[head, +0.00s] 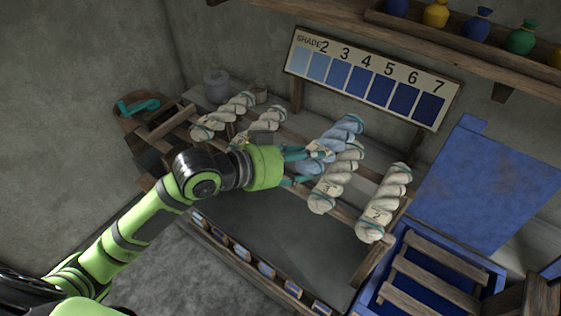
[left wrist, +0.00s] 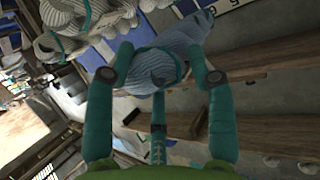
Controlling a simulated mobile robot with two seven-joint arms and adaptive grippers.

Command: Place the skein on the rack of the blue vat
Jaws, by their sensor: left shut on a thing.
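My left gripper (head: 305,165) is shut on a light blue twisted skein (head: 344,132) at the drying rack of wooden slats. In the left wrist view, the fingers of the gripper (left wrist: 160,76) close on both sides of the skein (left wrist: 190,38). I cannot tell whether the skein still touches the slats. The blue vat (head: 497,274) stands at the lower right, with a wooden slatted rack (head: 432,287) across its top. No skein shows on that rack. My right gripper is not in view.
Several cream skeins lie on the slats, one (head: 338,178) close beside the gripper and one (head: 384,202) nearer the vat. A blue panel (head: 490,185) stands behind the vat. A shade board (head: 370,78) and a jar shelf (head: 400,25) are behind.

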